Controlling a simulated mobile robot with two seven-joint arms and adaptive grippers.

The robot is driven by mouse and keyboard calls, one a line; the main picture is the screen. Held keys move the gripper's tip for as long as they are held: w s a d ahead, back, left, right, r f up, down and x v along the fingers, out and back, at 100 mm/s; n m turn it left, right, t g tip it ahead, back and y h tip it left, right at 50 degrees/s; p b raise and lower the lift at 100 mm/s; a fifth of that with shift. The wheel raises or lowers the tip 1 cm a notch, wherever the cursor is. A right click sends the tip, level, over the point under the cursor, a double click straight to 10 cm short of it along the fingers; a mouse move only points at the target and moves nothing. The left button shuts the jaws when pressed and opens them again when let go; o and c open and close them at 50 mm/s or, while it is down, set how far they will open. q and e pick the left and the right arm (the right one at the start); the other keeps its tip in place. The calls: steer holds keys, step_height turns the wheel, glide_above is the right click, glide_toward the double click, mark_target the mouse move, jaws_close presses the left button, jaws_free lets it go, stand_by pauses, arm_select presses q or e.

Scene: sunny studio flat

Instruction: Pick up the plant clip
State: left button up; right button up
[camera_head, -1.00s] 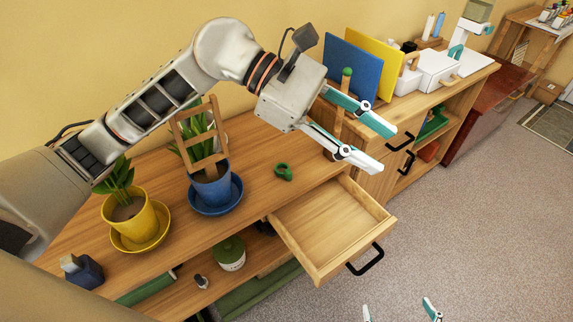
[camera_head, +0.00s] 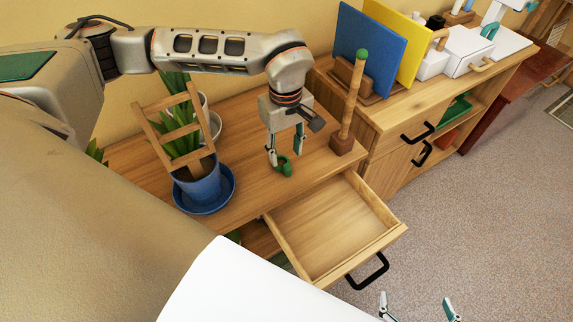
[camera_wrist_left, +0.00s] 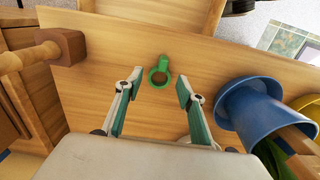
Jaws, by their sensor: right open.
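The plant clip (camera_head: 285,168) is a small green ring with a short tab, lying on the wooden bench top. It also shows in the left wrist view (camera_wrist_left: 158,78), just beyond and between the fingertips. My left gripper (camera_head: 285,152) points down right over the clip, open and empty; its fingers (camera_wrist_left: 157,88) stand on either side in the left wrist view. I cannot tell whether the fingertips reach down to the clip's height. My right gripper (camera_head: 417,305) is open and empty at the bottom edge of the head view, over the floor.
A blue pot (camera_head: 198,183) with a plant and a wooden trellis (camera_head: 178,125) stands left of the clip on a blue saucer. A wooden post with a green top (camera_head: 349,105) stands to the right. An open, empty drawer (camera_head: 325,228) juts out in front.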

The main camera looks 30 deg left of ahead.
mark_target(286, 164)
arm_select(q)
steer(key=f, duration=0.5)
steer(key=shift+s+d, duration=0.15)
steer(key=shift+s, duration=0.2)
jaws_close()
